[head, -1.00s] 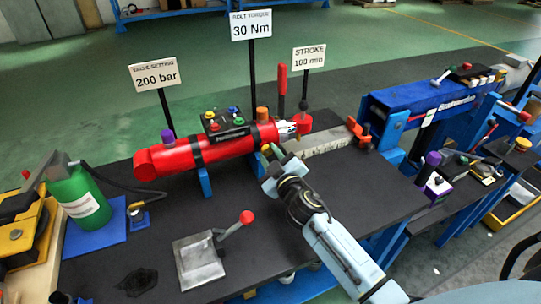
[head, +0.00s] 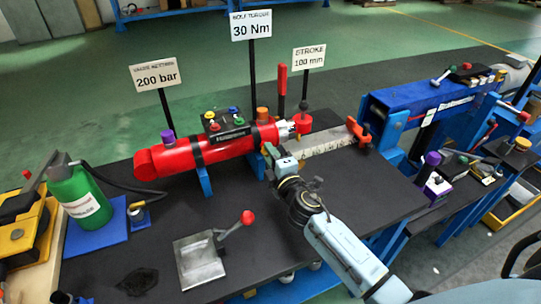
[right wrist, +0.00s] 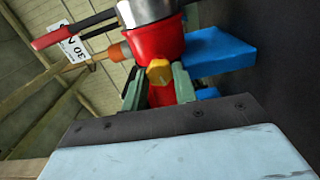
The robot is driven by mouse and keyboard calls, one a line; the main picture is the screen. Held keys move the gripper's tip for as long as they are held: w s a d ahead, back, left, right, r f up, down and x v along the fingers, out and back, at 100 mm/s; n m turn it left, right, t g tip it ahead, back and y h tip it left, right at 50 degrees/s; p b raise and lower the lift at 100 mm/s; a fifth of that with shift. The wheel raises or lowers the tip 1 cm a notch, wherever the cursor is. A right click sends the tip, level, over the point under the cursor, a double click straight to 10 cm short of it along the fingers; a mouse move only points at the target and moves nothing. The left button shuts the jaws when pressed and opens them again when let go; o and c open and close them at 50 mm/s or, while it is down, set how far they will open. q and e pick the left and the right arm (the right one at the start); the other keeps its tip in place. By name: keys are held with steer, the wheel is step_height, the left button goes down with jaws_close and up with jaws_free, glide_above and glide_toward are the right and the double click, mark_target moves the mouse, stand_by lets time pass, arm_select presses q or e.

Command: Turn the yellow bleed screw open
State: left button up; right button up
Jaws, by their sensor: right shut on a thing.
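The yellow bleed screw (right wrist: 159,73) shows in the right wrist view, at the side of the red cylinder (right wrist: 156,38), near its rod end. My right gripper (right wrist: 159,84) is shut on the screw, with one green finger on each side of it. In the head view my right gripper (head: 271,155) is at the right end of the red cylinder (head: 222,147), and hides the screw there. My left gripper is not in view.
A grey ruler bar (head: 325,142) lies right of the cylinder. A metal plate with a red-knobbed lever (head: 198,262) stands front left. A green bottle (head: 80,198) stands at far left. The black tabletop (head: 150,226) has free room in front of the cylinder.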

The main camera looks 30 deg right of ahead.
steer(key=shift+n, duration=0.9)
steer(key=o, duration=0.9)
steer(key=shift+o, duration=0.4)
steer(key=shift+s, duration=0.1)
steer(key=shift+f, duration=0.1)
